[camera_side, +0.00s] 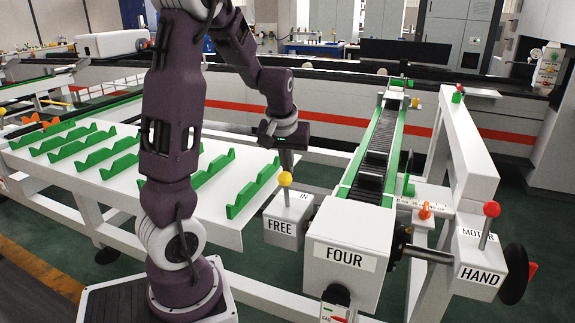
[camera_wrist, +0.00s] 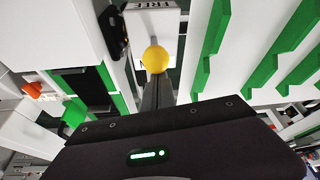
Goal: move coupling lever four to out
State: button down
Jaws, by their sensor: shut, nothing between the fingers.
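The coupling lever has a yellow ball knob (camera_side: 285,179) on a short, nearly upright stem. It stands on a white box (camera_side: 284,229) marked FREE on the front and IN on top, beside the white block marked FOUR (camera_side: 343,256). My gripper (camera_side: 287,168) points down at the knob from just behind or above it, fingers shut and empty. In the wrist view the yellow knob (camera_wrist: 155,60) sits right at the tips of my gripper (camera_wrist: 158,78). I cannot tell whether they touch. The knob hides part of the box lettering there.
A red-knobbed lever (camera_side: 491,209) stands on a box marked MOTOR and HAND at the right, by a black handwheel (camera_side: 514,274). A dark conveyor (camera_side: 377,150) runs back from the FOUR block. A white table (camera_side: 110,170) with green notched strips lies left.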

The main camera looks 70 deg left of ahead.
jog(key=shift+s+d, duration=0.6)
jog(key=shift+a, duration=0.1)
notch_tip(320, 180, up, 9)
jog(key=s, duration=0.1)
jog(key=s+d+m+t+h, duration=0.1)
jog(key=s+d+m, duration=0.4)
jog(key=d, duration=0.8)
jog(key=s+d+m+t+h, duration=0.2)
jog(key=s+d+m, duration=0.4)
jog(key=d, duration=0.6)
jog(key=shift+s+d, duration=0.3)
jog(key=shift+d, duration=0.1)
